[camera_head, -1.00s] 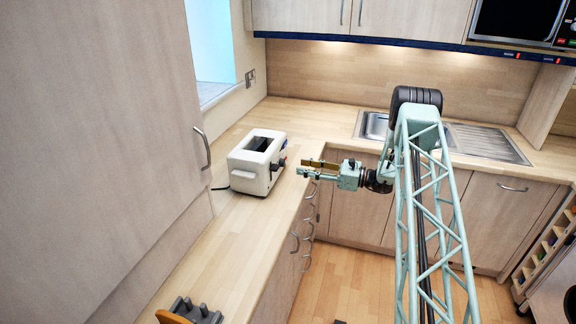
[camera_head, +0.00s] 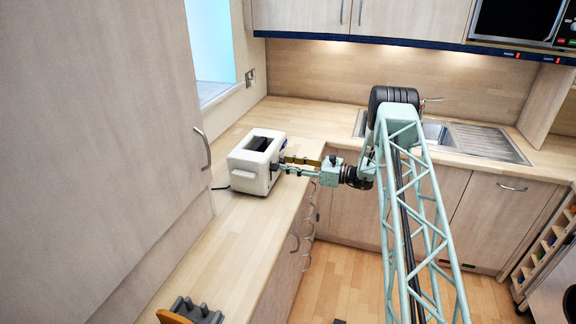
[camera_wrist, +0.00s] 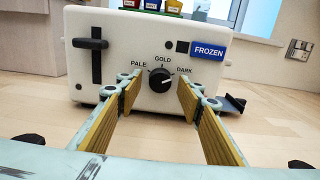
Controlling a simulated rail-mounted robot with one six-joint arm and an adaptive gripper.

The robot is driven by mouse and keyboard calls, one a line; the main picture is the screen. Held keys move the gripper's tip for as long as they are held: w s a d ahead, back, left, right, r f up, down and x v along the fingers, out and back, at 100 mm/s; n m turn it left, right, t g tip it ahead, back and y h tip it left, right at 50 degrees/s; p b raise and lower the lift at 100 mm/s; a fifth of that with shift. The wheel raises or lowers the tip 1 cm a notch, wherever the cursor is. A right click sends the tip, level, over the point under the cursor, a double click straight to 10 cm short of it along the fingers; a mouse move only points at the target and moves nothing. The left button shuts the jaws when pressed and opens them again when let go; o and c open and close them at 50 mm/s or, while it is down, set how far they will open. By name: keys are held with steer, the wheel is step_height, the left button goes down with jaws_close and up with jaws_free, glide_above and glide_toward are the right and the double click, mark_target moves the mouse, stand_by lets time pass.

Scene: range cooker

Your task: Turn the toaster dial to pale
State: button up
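The white toaster (camera_head: 246,182) stands on the left counter in the head view. Its front fills the wrist view (camera_wrist: 125,45). The black dial (camera_wrist: 160,80) sits low on that front, with PALE printed at its left, GOLD above and DARK at its right. Its light pointer mark appears to point right, toward DARK. My gripper (camera_wrist: 160,88) is open, its wood-coloured finger pads on either side of the dial. I cannot tell whether either pad touches it. In the head view my gripper (camera_head: 282,165) is at the toaster's right-hand face, and the dial is hard to make out there.
A black lever in a slot (camera_wrist: 95,50) is left of the dial. A blue FROZEN label (camera_wrist: 208,49) is at the upper right. A dark tray (camera_wrist: 231,103) sticks out at the toaster's lower right. The counter (camera_head: 225,240) in front is mostly clear.

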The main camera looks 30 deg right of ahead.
steer(key=c, duration=0.8)
